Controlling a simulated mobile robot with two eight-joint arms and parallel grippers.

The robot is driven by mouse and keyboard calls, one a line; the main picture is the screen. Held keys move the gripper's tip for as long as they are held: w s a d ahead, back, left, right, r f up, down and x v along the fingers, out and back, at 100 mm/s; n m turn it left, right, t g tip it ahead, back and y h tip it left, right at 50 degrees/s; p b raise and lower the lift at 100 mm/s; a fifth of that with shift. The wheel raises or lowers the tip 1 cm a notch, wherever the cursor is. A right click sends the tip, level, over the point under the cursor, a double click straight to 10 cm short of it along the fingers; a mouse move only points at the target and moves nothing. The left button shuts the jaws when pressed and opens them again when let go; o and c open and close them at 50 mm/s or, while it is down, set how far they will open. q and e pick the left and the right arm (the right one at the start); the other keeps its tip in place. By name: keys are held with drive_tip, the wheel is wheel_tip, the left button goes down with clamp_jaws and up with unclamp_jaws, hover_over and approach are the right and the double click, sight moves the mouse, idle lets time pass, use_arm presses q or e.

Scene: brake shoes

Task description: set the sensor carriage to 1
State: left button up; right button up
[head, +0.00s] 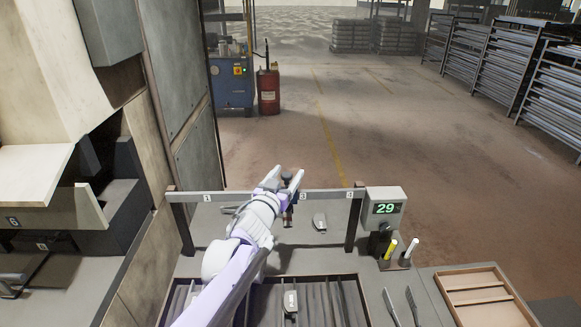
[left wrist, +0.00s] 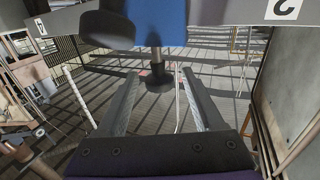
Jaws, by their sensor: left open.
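The grey rail (head: 332,194) carries white labels; 1, 3 and 4 show in the head view. The label 2 (left wrist: 285,9) shows upside down at the upper right of the left wrist view. The sensor carriage is mostly hidden behind my left gripper (head: 287,175) in the head view, left of label 3. In the left wrist view its blue body (left wrist: 157,22) hangs at the top, with a dark round knob (left wrist: 103,30) and a thin rod ending in a dark tip (left wrist: 158,78). My left gripper is open, with its fingers on either side of the rod's tip. My right gripper is out of view.
A display box (head: 384,208) reading 29 stands at the rail's right end. A small grey part (head: 320,222) lies on the bench below the rail. Another (head: 290,302) lies over the dark slots. A wooden tray (head: 480,291) is at lower right. A cabinet wall (head: 172,75) stands left.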

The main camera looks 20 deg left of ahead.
use_arm(q)
drive_tip(key=shift+w+a, duration=0.1)
drive_tip(key=shift+w, duration=1.45)
clamp_jaws()
